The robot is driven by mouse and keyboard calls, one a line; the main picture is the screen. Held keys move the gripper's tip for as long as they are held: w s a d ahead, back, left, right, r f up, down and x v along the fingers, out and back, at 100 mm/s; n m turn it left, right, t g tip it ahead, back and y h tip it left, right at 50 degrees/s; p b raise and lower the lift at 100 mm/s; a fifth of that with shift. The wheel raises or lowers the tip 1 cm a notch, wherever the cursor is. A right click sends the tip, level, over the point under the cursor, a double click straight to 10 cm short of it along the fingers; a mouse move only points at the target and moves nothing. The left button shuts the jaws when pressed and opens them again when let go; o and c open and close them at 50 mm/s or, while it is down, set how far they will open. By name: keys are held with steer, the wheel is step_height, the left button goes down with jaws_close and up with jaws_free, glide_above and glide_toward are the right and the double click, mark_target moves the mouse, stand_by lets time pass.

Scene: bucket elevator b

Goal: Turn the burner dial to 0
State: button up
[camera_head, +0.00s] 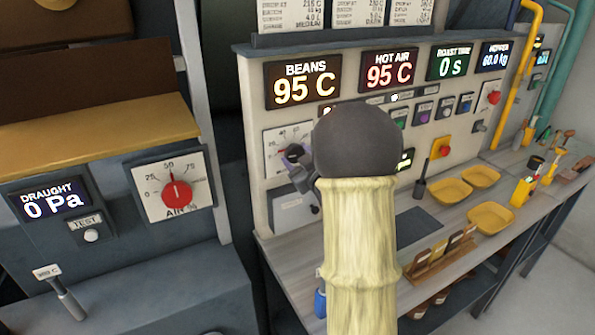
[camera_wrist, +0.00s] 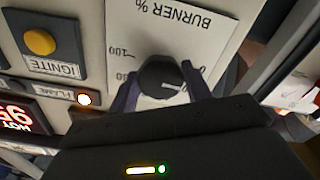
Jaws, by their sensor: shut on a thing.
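The burner dial (camera_wrist: 158,74) is a dark round knob with a pale pointer line, on a white plate (camera_wrist: 165,30) lettered "BURNER %", upside down in the wrist view. The pointer points right in that view, away from the 100 mark at left; the number it points at is hidden. My gripper (camera_wrist: 158,88) has one finger on each side of the knob and is shut on it. In the head view my gripper (camera_head: 297,168) is at the dial plate (camera_head: 272,140), and my arm hides part of the panel.
In the wrist view, a yellow IGNITE button (camera_wrist: 40,42) and a lit FLAME lamp (camera_wrist: 84,99) are beside the plate. A red AIR dial (camera_head: 177,191) is on the left cabinet. Yellow trays (camera_head: 491,218) and a sample rack (camera_head: 440,258) occupy the bench at right.

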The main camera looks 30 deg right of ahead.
steer(key=n+b, duration=0.2)
steer(key=shift+f+b, duration=0.2)
steer(key=shift+b, duration=0.15)
steer(key=shift+r+n+b, duration=0.15)
steer(key=shift+n+b, duration=0.25)
steer(key=shift+b, duration=0.1)
steer(key=shift+r, duration=0.1)
steer(key=o, duration=1)
steer(key=shift+c, duration=0.2)
steer(key=s+b, duration=0.3)
steer(key=s, duration=1.4)
steer(key=shift+s+d, duration=0.2)
steer(key=shift+d, duration=0.1)
